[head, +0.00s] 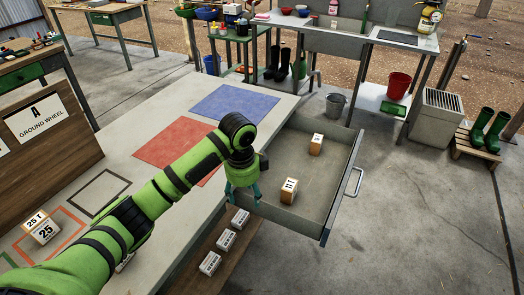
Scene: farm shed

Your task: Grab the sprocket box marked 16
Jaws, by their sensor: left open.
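I cannot make out a box marked 16. Two small tan boxes with white labelled tops lie in an open grey drawer: a nearer one (289,192) and a farther one (316,147). Their marks are too small to read surely. A box marked 25 (43,230) stands on the table at the far left. My left gripper (243,202) points down with its fingers apart and empty, over the drawer's left side, left of the nearer box and apart from it. My right gripper is out of view.
The drawer (343,190) stands out from the table (120,170), its handle (354,182) on the right. Red (170,142) and blue (235,103) mats lie on the table. Several white boxes (226,240) sit on a brown surface below. Right of the drawer is open floor.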

